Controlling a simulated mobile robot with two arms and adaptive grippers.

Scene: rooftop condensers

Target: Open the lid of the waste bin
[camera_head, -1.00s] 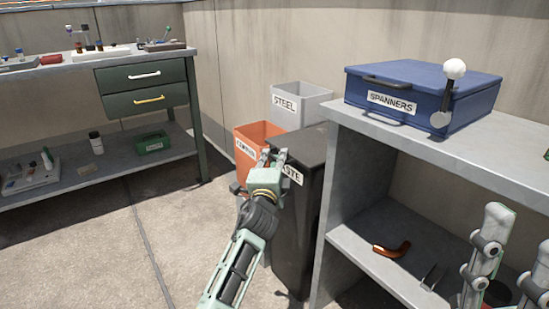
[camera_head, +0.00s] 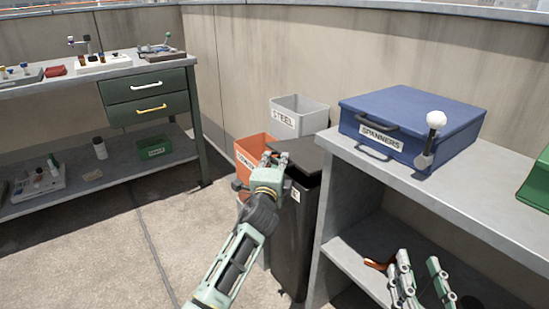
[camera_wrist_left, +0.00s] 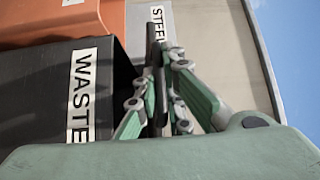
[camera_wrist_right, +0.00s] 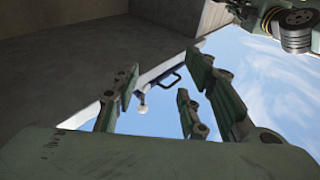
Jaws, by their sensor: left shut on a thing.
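The dark waste bin (camera_head: 292,240) stands left of the grey shelf unit, with a white WASTE label that also shows in the left wrist view (camera_wrist_left: 82,95). My left gripper (camera_head: 274,158) is shut on the front-left edge of its dark flat lid (camera_head: 312,158). In the left wrist view the lid (camera_wrist_left: 155,40) is a thin dark strip between the fingers, with a gap between it and the bin's body, so it is slightly raised. My right gripper (camera_head: 418,260) is open and empty in front of the shelf unit; its parted fingers also show in the right wrist view (camera_wrist_right: 155,95).
An orange bin (camera_head: 250,152) and a grey STEEL bin (camera_head: 298,122) stand beside and behind the waste bin. A blue SPANNERS box (camera_head: 412,115) sits on the shelf unit (camera_head: 440,190), close right. A workbench (camera_head: 60,80) stands at left. The floor in front is clear.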

